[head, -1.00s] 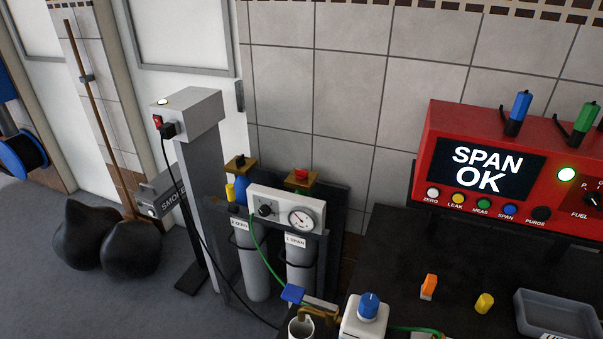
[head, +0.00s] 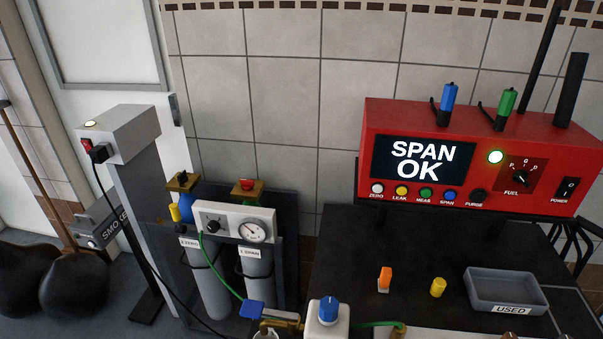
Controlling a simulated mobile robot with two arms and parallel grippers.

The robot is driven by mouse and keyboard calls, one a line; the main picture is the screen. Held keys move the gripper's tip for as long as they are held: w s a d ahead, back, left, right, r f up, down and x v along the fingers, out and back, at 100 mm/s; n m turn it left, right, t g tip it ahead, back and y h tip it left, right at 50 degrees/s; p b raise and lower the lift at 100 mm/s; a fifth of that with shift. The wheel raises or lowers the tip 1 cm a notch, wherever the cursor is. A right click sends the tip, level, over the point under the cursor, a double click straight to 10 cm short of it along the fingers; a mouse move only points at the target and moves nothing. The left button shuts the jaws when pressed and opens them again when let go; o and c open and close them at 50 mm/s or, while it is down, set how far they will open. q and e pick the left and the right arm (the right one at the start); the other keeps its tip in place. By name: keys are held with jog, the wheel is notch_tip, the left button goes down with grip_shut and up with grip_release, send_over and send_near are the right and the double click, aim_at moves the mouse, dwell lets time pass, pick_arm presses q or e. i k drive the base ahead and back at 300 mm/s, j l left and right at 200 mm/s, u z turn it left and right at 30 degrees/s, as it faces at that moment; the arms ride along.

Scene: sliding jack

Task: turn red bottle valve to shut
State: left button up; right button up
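The red bottle valve (head: 246,184) is a small red knob on a brass block on top of the right-hand gas bottle (head: 256,272), which bears a span label. The bottle stands in a dark rack in the lower left of the head view, behind a white regulator panel (head: 232,222) with a round gauge (head: 251,231). A second bottle (head: 207,289) with a black-topped brass valve (head: 182,181) stands to its left. Whether the red valve is open or shut cannot be told. Neither of my grippers is in view.
A red analyser (head: 461,156) reading "SPAN OK" stands on the right. On the dark bench are an orange piece (head: 384,279), a yellow cap (head: 438,287) and a grey tray (head: 507,272) marked "USED". A grey post (head: 136,208) with a cable stands left of the bottles.

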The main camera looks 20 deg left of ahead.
aim_at(247, 183)
jog(key=j+z, duration=0.3)
jog(key=j, duration=0.2)
jog(key=j+z, duration=0.3)
jog(key=j, duration=0.15)
jog(key=k+j+z, duration=0.15)
jog(key=j+z, duration=0.15)
jog(key=j, duration=0.15)
jog(key=k+j+z, duration=0.15)
jog(key=j+z, duration=0.15)
jog(key=j, duration=0.15)
